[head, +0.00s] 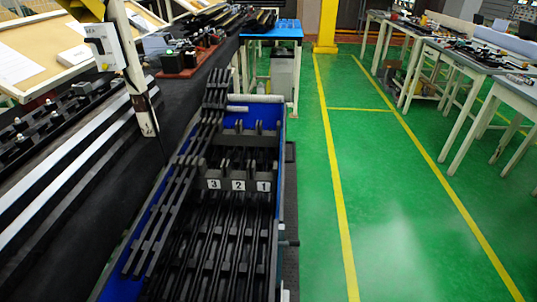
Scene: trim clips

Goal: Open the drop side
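A long blue crate (122,287) stands at the lower middle of the head view, beside the dark bench on the left. It holds long black slatted trim parts (215,245). I cannot tell which wall is the drop side. The crate's near end is cut off by the frame. My gripper is not in view.
The dark bench (75,220) with white rails runs along the left, with a post (138,75) rising beside it. A blue-topped table (272,30) stands behind the crate. Green floor with yellow lines (385,200) is clear to the right. Worktables (480,65) stand farther right.

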